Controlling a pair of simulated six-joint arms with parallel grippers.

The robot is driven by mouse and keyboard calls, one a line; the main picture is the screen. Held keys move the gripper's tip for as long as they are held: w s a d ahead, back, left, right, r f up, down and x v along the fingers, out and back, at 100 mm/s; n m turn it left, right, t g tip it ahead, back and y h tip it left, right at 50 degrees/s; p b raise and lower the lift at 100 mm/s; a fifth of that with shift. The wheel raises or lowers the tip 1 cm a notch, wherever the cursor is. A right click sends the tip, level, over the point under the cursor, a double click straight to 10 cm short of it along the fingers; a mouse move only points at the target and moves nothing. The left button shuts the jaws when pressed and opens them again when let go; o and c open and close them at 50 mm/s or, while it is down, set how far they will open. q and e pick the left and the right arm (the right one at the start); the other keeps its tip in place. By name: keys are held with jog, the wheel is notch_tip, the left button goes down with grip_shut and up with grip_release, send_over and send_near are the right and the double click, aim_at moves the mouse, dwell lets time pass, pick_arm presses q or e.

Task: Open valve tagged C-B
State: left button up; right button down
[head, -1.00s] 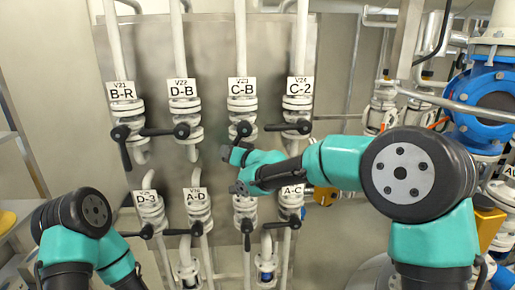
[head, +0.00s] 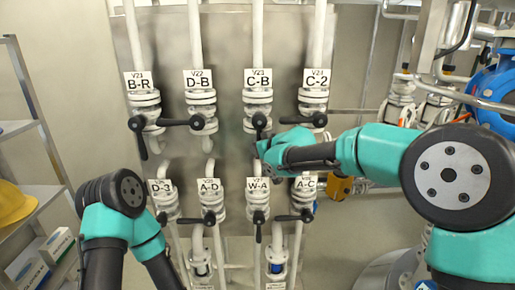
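The valve tagged C-B (head: 257,104) is the third from the left in the upper row, under its white tag (head: 258,79). Its black lever (head: 259,122) points down from the hub, along the pipe, and its lower end is close to my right gripper. My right gripper (head: 266,152) comes in from the right just below the hub. Its fingers are dark and small here, so I cannot tell whether they are open or touch the lever. My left arm is at the lower left, and its gripper is outside the picture.
Valve D-B (head: 201,108) is to the left and valve C-2 (head: 313,104) to the right, both with levers sideways. Valve W-A (head: 258,205) is below. A shelf with a yellow helmet (head: 13,204) stands at the far left.

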jog(key=c, duration=1)
grip_release()
jog(key=shift+o, duration=0.2)
jog(key=v, duration=1.7)
jog(key=shift+d, duration=0.2)
